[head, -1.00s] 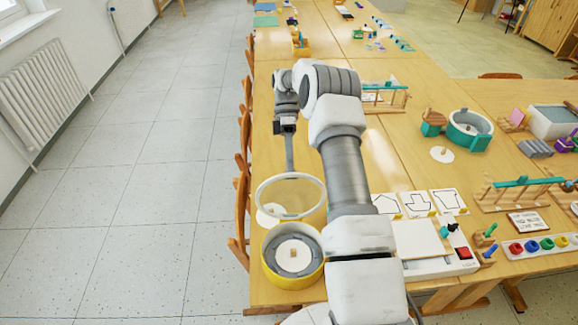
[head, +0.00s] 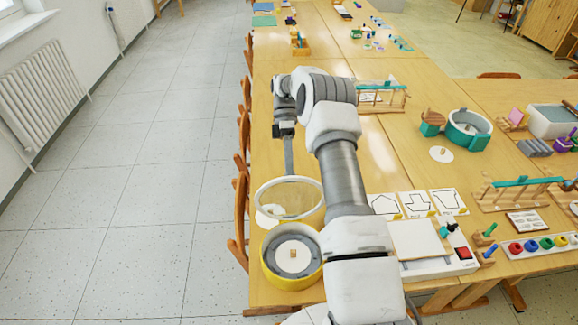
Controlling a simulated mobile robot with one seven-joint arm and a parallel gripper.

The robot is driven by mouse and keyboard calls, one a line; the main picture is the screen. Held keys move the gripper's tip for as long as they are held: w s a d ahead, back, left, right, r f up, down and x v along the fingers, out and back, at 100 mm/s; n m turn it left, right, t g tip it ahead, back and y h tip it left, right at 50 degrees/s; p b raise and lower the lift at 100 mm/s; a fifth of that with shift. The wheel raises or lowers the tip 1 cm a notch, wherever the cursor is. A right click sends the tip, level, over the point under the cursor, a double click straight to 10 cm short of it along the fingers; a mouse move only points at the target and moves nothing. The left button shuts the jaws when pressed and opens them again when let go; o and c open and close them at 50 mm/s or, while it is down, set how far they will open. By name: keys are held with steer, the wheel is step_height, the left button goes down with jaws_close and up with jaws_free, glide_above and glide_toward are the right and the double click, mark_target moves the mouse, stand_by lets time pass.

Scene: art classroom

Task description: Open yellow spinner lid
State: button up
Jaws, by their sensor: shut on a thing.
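The yellow spinner (head: 268,270) is a round yellow tub at the near left of the table, with a white disc (head: 292,257) and a small wooden knob inside. Its lid (head: 289,214) is a clear round panel with a pale rim. The lid is raised and tilted up at the tub's far side, so the tub's inside is uncovered. My gripper (head: 289,172) reaches down to the lid's upper rim and is shut on it. The fingertips are small in this view. My arm covers the space just right of the tub.
A white disc shows on the table behind the lid. Shape cards (head: 417,203) and a white device with a red button (head: 463,254) lie right of my arm. A teal tub (head: 468,131) stands farther right. Chairs (head: 240,215) line the table's left edge.

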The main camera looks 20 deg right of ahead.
steer(key=shift+d+f, duration=0.2)
steer(key=shift+f, duration=0.2)
steer(key=s+d+r+b, duration=0.1)
steer(key=s+d+r, duration=0.7)
steer(key=r, duration=0.3)
steer(key=shift+r, duration=0.4)
steer(key=shift+d, duration=0.1)
